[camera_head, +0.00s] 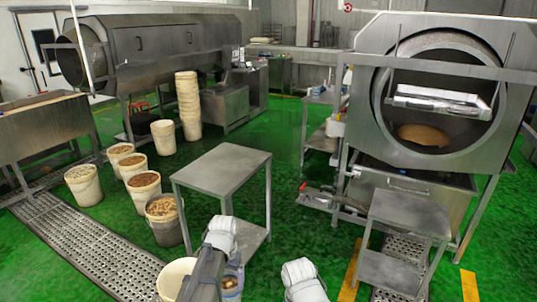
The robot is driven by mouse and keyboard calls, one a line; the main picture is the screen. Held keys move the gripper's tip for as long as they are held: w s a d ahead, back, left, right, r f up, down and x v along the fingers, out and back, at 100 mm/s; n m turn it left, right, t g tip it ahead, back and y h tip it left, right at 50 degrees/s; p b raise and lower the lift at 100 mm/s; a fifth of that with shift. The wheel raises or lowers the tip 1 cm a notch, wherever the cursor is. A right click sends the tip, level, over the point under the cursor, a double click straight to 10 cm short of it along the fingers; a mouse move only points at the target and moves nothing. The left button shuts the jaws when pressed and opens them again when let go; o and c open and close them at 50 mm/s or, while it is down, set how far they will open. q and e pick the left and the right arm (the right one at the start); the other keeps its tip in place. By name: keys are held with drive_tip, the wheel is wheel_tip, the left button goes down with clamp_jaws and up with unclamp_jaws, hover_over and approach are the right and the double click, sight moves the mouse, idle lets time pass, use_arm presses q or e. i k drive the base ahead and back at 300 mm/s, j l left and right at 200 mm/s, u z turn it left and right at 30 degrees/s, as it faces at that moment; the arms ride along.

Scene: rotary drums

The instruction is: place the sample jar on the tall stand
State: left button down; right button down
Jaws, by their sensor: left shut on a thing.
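A grey metal stand (222,168) with a flat, empty top and a lower shelf stands near the middle; it looks like the tall stand. A smaller, lower-looking metal stand (412,213) stands at the right, in front of the big drum machine. My left gripper (232,272) is at the bottom, in front of the middle stand and apart from its top. It is shut on a small jar (231,287) with brownish contents, which looks like the sample jar; my arm partly hides it. Of my right arm only a white link shows at the bottom; its gripper is out of view.
Several white buckets with contents (82,184) stand left of the middle stand, and another bucket (174,278) is beside my left arm. A drum machine (370,140) rises at the right. A stack of buckets (188,105) stands behind.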

sight(229, 169)
drive_tip(key=i+j+z, duration=0.15)
drive_tip(key=i, duration=1.45)
drive_tip(key=i+u, duration=0.3)
drive_tip(key=i, duration=0.45)
drive_tip(key=i+l+u, duration=0.3)
drive_tip(key=i, duration=0.5)
drive_tip(key=j, duration=0.1)
